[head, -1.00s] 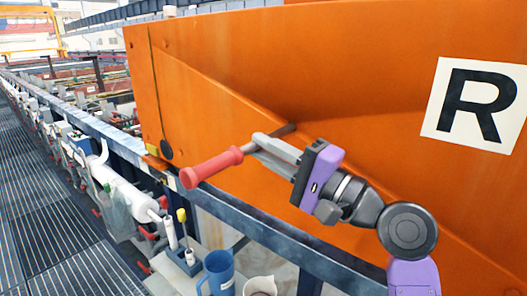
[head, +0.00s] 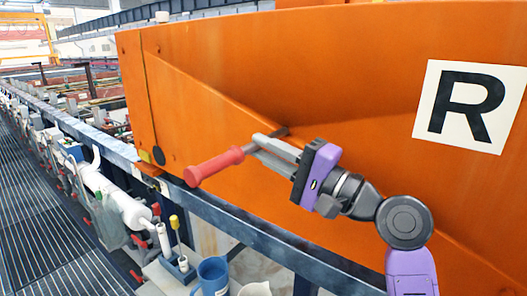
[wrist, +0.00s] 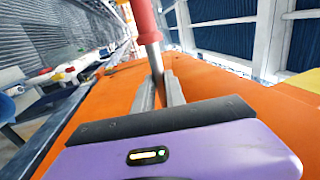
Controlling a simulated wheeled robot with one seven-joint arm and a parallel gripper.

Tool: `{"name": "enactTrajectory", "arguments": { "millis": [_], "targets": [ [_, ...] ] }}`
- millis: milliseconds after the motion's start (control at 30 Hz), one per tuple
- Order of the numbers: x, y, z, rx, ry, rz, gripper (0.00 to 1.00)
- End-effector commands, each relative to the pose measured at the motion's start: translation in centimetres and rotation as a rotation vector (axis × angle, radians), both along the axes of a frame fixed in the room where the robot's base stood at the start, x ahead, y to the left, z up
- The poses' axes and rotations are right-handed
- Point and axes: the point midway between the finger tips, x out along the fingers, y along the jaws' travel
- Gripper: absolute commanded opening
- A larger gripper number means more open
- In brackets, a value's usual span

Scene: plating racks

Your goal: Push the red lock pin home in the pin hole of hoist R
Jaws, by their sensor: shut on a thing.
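The red lock pin (head: 215,167) has a red handle and a grey metal shaft. My gripper (head: 262,145) is shut on its shaft, with the handle sticking out to the lower left and the shaft's far end to the upper right. In the wrist view the lock pin (wrist: 146,22) stands between the two grey fingers (wrist: 158,88). Hoist R (head: 330,75) is the big orange body behind the gripper, with a white R plate (head: 471,105). A dark round spot (head: 159,156) shows near its left end; I cannot tell whether it is the pin hole.
A dark blue rail (head: 270,236) runs below the hoist. A ledge below it carries a blue mug (head: 211,277), a white cup (head: 255,288) and a yellow-topped stick (head: 174,222). White pipes and hoses line the left side, beside a grated walkway (head: 40,200).

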Motion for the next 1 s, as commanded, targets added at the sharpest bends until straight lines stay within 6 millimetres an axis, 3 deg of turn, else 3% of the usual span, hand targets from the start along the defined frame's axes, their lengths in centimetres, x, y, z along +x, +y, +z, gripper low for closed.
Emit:
{"name": "enactTrajectory", "arguments": {
  "millis": [1000],
  "targets": [
    [1.7, -1.4, 0.1, 0.002, -0.002, -0.001, 0.0]
  ]
}}
